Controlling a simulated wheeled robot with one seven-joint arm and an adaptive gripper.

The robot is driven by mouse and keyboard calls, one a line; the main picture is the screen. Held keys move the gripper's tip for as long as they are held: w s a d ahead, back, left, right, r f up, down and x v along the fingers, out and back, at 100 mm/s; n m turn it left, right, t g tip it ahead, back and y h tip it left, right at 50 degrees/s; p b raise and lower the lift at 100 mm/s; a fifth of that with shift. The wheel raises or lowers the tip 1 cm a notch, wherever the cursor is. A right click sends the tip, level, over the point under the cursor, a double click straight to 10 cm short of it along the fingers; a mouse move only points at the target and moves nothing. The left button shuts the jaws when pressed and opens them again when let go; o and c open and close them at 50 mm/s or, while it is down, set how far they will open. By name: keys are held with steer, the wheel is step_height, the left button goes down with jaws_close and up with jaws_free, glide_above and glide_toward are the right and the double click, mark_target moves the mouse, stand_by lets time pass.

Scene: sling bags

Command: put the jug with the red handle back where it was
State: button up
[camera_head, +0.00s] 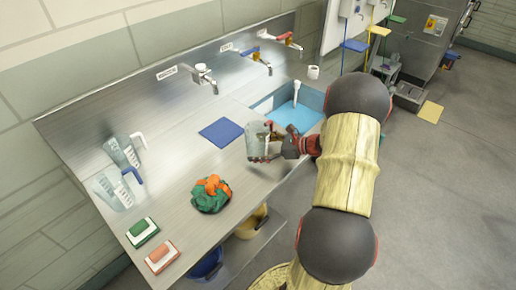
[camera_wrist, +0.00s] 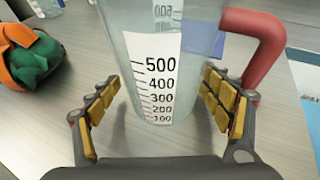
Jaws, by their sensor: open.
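The clear jug with the red handle (camera_head: 257,136) is on the metal counter (camera_head: 178,190), left of the sink. In the wrist view the jug (camera_wrist: 158,75) appears upright with its measuring scale facing me. Its red handle (camera_wrist: 263,48) is at the upper right. My gripper (camera_head: 277,154) is at the jug's near right side. In the wrist view my open gripper (camera_wrist: 163,100) has one yellow-padded finger on each side of the jug. Gaps show between the pads and its wall. The jug's lower part is partly hidden in the head view.
A blue mat (camera_head: 221,132) lies behind the jug, and the blue sink (camera_head: 295,113) is to the right. An orange-and-green bundle (camera_head: 211,194) lies to the left. Jugs with white (camera_head: 138,141) and blue (camera_head: 133,174) handles stand further left. Green (camera_head: 142,233) and red (camera_head: 162,257) brushes lie at the near end.

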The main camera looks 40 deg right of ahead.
steer(key=shift+s+d+r, duration=0.1)
steer(key=shift+r, duration=0.1)
steer(key=p+v, duration=0.3)
steer(key=v, duration=0.8)
steer(key=shift+s+d+r+p, duration=0.1)
steer(key=shift+s+d+p, duration=0.05)
steer(key=shift+s+p, duration=0.2)
